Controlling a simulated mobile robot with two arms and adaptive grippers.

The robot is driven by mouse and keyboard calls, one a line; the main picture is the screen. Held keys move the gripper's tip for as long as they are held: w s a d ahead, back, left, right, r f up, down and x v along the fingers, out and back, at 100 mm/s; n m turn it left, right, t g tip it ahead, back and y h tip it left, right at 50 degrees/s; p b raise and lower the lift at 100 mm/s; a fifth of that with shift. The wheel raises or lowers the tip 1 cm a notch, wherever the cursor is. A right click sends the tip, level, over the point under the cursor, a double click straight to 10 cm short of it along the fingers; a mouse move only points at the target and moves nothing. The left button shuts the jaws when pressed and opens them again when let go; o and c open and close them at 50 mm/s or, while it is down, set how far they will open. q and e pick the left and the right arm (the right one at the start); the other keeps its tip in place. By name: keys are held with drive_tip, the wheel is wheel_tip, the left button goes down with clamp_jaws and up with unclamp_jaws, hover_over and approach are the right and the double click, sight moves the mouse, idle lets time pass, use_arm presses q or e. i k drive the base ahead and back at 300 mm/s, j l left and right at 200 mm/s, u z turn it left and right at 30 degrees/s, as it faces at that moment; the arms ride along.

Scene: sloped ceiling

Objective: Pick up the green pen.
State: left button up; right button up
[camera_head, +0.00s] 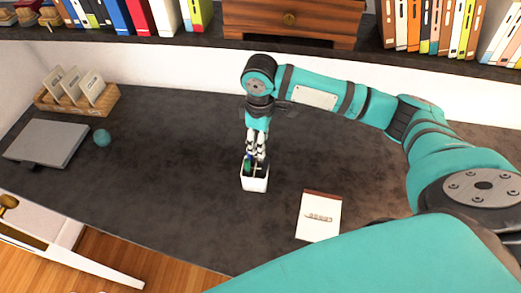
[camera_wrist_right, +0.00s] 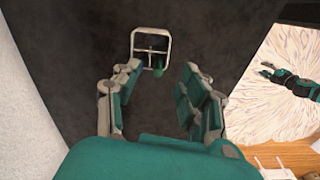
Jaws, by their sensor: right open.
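A white square pen cup (camera_head: 255,184) stands on the dark desk, and its rim shows in the right wrist view (camera_wrist_right: 133,42). A green pen (camera_head: 248,164) stands in the cup; its green end shows near the cup's lower right corner in the wrist view (camera_wrist_right: 158,71). My right gripper (camera_head: 257,152) points down just above the cup, its fingers partly hiding the cup's contents. In the wrist view the gripper (camera_wrist_right: 162,70) is open, with a wide gap between its fingers and the pen's end between their lines.
A notepad (camera_head: 319,222) lies right of the cup. A grey laptop-like slab (camera_head: 45,141), a teal ball (camera_head: 102,138) and a wicker card holder (camera_head: 104,103) are at left. A shelf (camera_head: 190,41) with books runs along the back. The desk around the cup is clear.

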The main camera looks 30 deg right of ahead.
sight(248, 173)
drive_tip(key=k+j, duration=0.5)
drive_tip(key=k, duration=0.2)
drive_tip(key=k+j, duration=0.5)
drive_tip(key=k, duration=0.15)
